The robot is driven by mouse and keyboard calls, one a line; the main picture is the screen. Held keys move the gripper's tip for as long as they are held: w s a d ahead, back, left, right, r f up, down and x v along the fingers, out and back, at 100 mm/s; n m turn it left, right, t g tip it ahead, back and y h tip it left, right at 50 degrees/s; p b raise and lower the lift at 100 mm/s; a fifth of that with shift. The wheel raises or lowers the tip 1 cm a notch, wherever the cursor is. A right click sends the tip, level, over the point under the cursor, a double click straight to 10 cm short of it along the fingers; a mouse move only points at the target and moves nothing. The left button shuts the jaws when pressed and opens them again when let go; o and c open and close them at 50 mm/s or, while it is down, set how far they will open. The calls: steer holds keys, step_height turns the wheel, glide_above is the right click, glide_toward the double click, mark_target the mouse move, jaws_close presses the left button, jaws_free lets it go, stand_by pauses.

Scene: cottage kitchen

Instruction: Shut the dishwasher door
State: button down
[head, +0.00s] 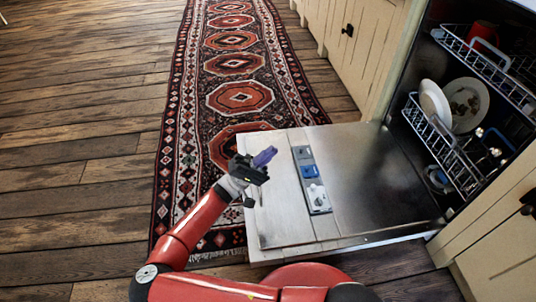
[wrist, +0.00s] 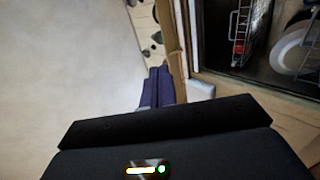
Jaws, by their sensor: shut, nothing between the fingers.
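The dishwasher door (head: 365,180) is folded down flat and open, its inner side facing up, with a detergent dispenser panel (head: 311,178) on it. The dishwasher (head: 440,75) stands at the right with its dark interior showing. My gripper (head: 264,157) is shut and empty. In the head view it appears over the door's left, outer part; I cannot tell whether it touches the door. In the wrist view the closed purple fingers (wrist: 160,85) show near the middle, with the dishwasher opening to their right.
A lower rack (head: 440,150) with white plates (head: 466,104) and an upper rack (head: 485,65) with a red cup (head: 482,34) sit inside the dishwasher. Cream cabinets (head: 365,45) flank it. A patterned runner rug (head: 240,97) lies on the wooden floor (head: 85,130), which is clear at left.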

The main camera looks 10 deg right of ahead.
steer(key=x, duration=0.9)
steer(key=shift+d+r, duration=0.2)
steer(key=shift+d, duration=0.05)
stand_by(1.2)
